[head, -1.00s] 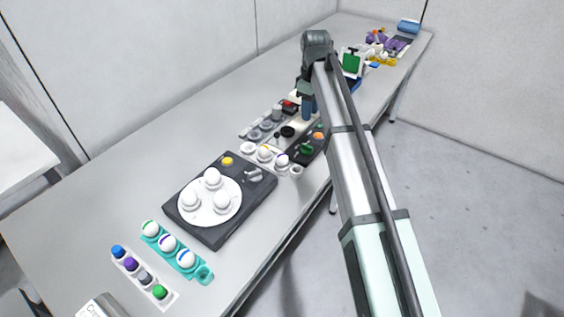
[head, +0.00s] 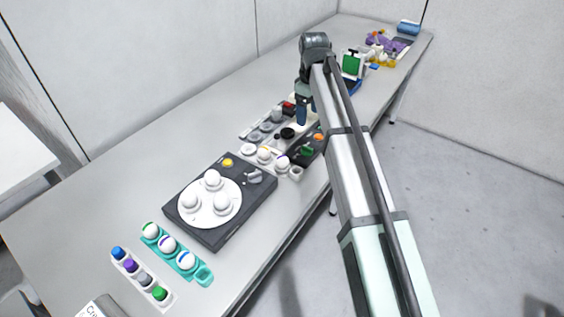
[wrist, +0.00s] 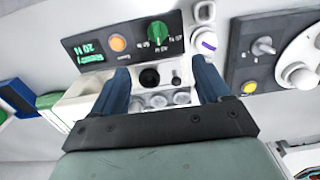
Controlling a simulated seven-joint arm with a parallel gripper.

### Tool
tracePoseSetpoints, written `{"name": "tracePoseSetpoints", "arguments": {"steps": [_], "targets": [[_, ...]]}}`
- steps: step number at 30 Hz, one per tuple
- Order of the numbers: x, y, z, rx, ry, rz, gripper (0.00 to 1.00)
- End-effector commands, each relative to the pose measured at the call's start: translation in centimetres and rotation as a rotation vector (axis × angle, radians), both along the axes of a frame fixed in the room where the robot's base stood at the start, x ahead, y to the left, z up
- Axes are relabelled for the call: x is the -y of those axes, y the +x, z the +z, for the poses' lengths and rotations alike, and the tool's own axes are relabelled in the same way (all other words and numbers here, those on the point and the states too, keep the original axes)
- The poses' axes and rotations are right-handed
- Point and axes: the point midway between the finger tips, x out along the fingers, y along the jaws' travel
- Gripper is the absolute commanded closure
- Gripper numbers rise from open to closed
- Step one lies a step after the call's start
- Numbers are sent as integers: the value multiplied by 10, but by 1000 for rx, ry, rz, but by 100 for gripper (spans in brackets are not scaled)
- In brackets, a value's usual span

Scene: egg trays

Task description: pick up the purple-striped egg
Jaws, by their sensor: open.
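A white egg with a purple stripe (head: 281,161) sits in a white tray beside the dark control panel. It also shows in the wrist view (wrist: 206,42), up and right of my right finger. Another egg with a purple-looking stripe (head: 167,244) sits mid-row in the teal tray (head: 204,275). My gripper (head: 303,118) is open, with blue fingers apart and nothing held. It is over the control panel area, beyond the white tray's eggs. In the wrist view my gripper (wrist: 168,78) has the panel's black knob and grey round parts between its fingers.
The dark panel (wrist: 80,47) has an orange button and green knob. A dark turntable box (head: 215,237) with white domes stands near the white tray. A strip of coloured pots (head: 160,303) lies at the near end. Bare table lies left of the turntable.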

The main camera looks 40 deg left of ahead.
Motion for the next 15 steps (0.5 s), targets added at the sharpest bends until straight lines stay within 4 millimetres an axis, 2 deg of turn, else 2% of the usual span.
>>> {"name": "tracePoseSetpoints", "arguments": {"steps": [6,9,15], "targets": [[-19,-60,-4,0,0,-123,23],[-26,-79,-5,0,0,-175,23],[-30,-89,-22,-1,-2,-210,23]]}}
